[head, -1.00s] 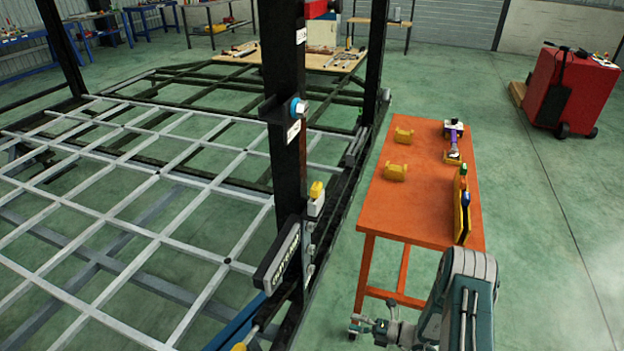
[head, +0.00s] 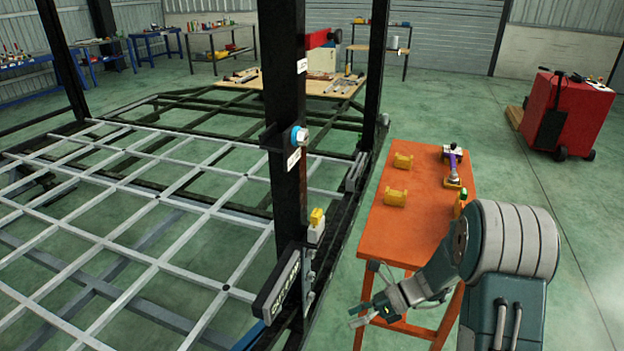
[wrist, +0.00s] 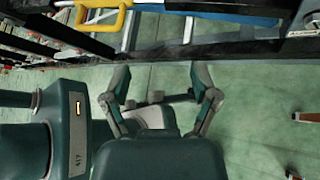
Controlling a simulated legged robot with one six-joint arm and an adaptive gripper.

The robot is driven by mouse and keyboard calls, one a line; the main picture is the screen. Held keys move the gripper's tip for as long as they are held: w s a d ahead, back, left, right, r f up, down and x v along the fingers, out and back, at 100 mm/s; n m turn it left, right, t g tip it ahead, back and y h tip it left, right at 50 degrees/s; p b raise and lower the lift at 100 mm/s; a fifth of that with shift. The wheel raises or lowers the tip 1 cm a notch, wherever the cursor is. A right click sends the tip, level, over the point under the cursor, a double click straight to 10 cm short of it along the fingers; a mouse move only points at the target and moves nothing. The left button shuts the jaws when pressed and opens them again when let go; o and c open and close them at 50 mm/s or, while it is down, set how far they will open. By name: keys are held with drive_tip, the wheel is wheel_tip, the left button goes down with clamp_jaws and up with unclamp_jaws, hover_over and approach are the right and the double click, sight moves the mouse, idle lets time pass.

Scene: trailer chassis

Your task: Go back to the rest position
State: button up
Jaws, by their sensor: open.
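My gripper (head: 362,314) is in the lower middle of the head view, in front of the orange table's near end and right of the lift post. My arm bends down and to the left toward the gripper and hides part of the table's near right corner.
The orange table (head: 413,232) carries two yellow blocks (head: 396,197) and a purple-handled tool (head: 453,165). A black post (head: 284,130) and trailer frame (head: 150,253) are on the left. A red cart (head: 568,113) stands back right. Floor between is clear.

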drive_tip(key=s+d+r+n+t+h, duration=0.2)
drive_tip(key=s+r+n+h, duration=0.4)
drive_tip(key=s+r+n, duration=0.3)
drive_tip(key=s+d+r+n+t+h, duration=0.3)
drive_tip(key=s+r+n+t+h, duration=0.2)
drive_tip(key=s+r+n, duration=0.5)
drive_tip(key=shift+s+d+r+n+t+h, duration=0.15)
drive_tip(key=shift+d+r+n+t+h, duration=0.45)
drive_tip(key=shift+r+n, duration=1.35)
drive_tip(key=shift+a+f+g, duration=0.1)
drive_tip(key=shift+a+g, duration=0.2)
